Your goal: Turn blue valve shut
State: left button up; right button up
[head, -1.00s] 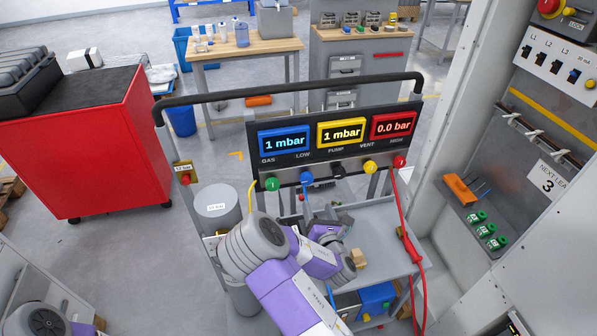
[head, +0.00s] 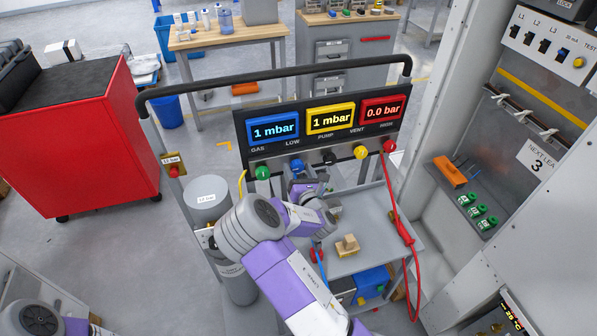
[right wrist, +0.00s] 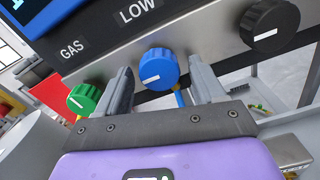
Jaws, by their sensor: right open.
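The blue valve (head: 297,166) is a round ribbed knob under the LOW label on the gauge panel. It also shows in the right wrist view (right wrist: 158,70), with a white mark lying nearly level across its face. My right gripper (right wrist: 164,84) is open, with one finger to the left and one to the right of the blue knob; I cannot tell whether they touch it. In the head view my right gripper (head: 298,182) is just below the knob, partly hidden by its own wrist. My left gripper is out of view.
The green knob (right wrist: 83,98) is close to the left finger, and the black knob (right wrist: 271,25) is to the right. Yellow (head: 360,152) and red (head: 389,146) knobs sit farther along. A red hose (head: 401,230) hangs at right. The blue display (head: 273,129) reads 1 mbar.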

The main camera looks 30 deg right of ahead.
jog(key=c, duration=1.1)
jog(key=shift+o, duration=0.2)
jog(key=shift+m, duration=0.5)
jog(key=m+b, duration=0.1)
jog(key=m, duration=0.2)
jog(key=shift+m, duration=0.4)
jog(key=m+b, duration=0.1)
jog(key=m, duration=0.3)
jog(key=shift+a+m, duration=0.1)
jog(key=shift+m, duration=0.2)
jog(key=m+b, duration=0.1)
jog(key=m, duration=0.3)
jog(key=shift+r+b, duration=0.1)
jog(key=shift+b, duration=0.25)
jog(key=shift+a+r+m+b, duration=0.1)
jog(key=shift+m+b, duration=0.9)
jog(key=shift+m, duration=1.2)
